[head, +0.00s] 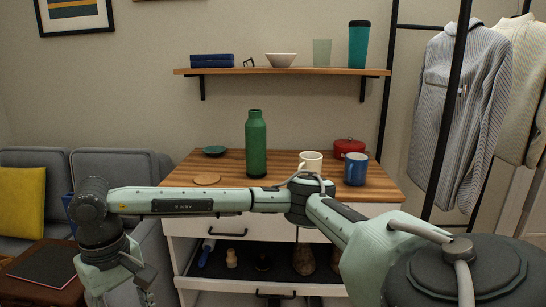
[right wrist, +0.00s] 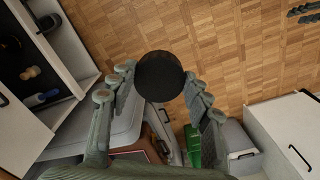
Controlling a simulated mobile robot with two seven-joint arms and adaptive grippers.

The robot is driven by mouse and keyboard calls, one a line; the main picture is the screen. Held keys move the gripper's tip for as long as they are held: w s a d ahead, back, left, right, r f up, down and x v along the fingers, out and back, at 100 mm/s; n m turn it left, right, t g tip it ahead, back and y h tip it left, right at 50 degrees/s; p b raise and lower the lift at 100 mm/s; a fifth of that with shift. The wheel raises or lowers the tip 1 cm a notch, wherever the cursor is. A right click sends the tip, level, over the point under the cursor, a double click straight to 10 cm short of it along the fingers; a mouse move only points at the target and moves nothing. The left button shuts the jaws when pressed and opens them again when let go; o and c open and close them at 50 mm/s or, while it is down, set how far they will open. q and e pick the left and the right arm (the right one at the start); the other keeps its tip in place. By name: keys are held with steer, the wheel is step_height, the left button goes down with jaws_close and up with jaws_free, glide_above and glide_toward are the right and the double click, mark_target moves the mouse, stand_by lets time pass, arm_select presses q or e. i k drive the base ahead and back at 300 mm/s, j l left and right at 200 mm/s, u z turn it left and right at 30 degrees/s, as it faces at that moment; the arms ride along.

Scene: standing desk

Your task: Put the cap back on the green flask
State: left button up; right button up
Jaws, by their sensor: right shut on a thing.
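The green flask (head: 256,145) stands upright on the wooden desktop, with no cap on its narrow neck. My right arm reaches across in front of the desk to the left. My right gripper (head: 146,288) is low at the left of the head view, well away from the flask. In the right wrist view, my right gripper (right wrist: 160,84) is shut on a round black cap (right wrist: 160,78), held between its fingertips above the floor. The cap cannot be made out in the head view. My left gripper is not in view.
On the desktop (head: 230,166) are a white mug (head: 311,161), a blue mug (head: 356,169), a red pot (head: 349,147), a coaster (head: 207,180) and a dark green dish (head: 214,151). An open drawer (head: 222,264) holds small items. A grey sofa (head: 125,170) stands left.

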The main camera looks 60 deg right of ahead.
mark_target(255, 126)
steer(key=z, duration=1.95)
